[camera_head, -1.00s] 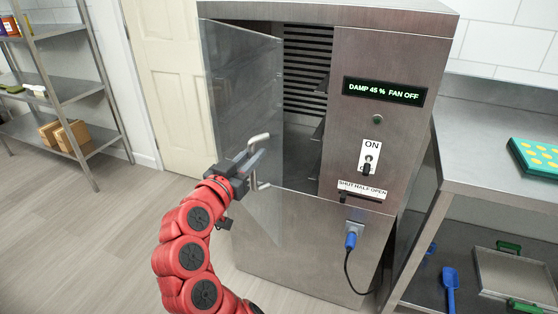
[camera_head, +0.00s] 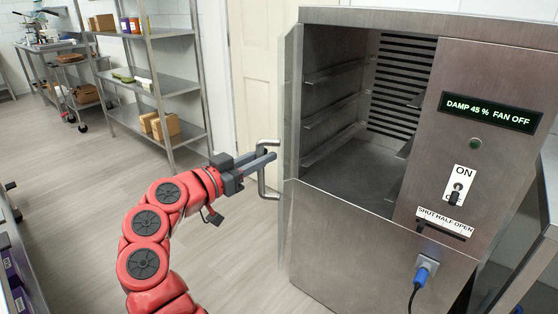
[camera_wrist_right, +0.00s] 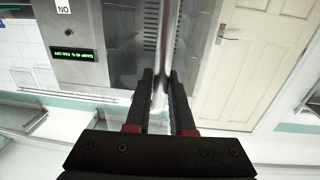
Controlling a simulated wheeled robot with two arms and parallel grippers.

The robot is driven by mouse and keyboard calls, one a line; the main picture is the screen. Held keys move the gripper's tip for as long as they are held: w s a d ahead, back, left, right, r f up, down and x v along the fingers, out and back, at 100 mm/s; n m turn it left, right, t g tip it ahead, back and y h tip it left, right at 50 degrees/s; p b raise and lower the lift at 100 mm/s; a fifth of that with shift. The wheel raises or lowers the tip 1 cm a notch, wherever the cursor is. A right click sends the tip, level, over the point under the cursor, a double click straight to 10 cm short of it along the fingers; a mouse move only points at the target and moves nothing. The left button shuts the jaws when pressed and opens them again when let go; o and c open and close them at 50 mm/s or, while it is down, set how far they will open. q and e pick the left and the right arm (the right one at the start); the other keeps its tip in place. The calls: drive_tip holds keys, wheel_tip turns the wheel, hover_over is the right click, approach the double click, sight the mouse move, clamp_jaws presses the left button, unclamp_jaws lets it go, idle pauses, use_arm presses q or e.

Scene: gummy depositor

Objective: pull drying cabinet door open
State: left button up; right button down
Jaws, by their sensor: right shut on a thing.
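The drying cabinet (camera_head: 340,225) is a steel box with its upper chamber showing empty shelf rails. Its glass door (camera_head: 292,100) is swung wide at the left side and seen nearly edge-on. The door handle (camera_head: 264,184) is a bent metal bar on the door's outer face. My right gripper (camera_head: 262,160) is at this handle, and in the right wrist view its fingers (camera_wrist_right: 160,100) close around the upright metal bar (camera_wrist_right: 166,50). My left gripper is in neither view.
The cabinet front has a lit display (camera_head: 490,113) reading "DAMP 45 % FAN OFF", a switch (camera_head: 457,188) and a blue plug (camera_head: 425,268). A steel shelf rack (camera_head: 165,85) stands at the back left. The floor (camera_head: 75,185) left of my arm is clear.

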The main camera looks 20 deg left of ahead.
drive_tip(key=shift+a+f, duration=0.15)
drive_tip(key=shift+a, duration=0.6)
drive_tip(key=c, duration=0.8)
unclamp_jaws()
drive_tip(key=shift+s, duration=0.1)
drive_tip(key=v, duration=0.7)
drive_tip(key=shift+s+p, duration=0.25)
drive_tip(key=shift+p, duration=0.15)
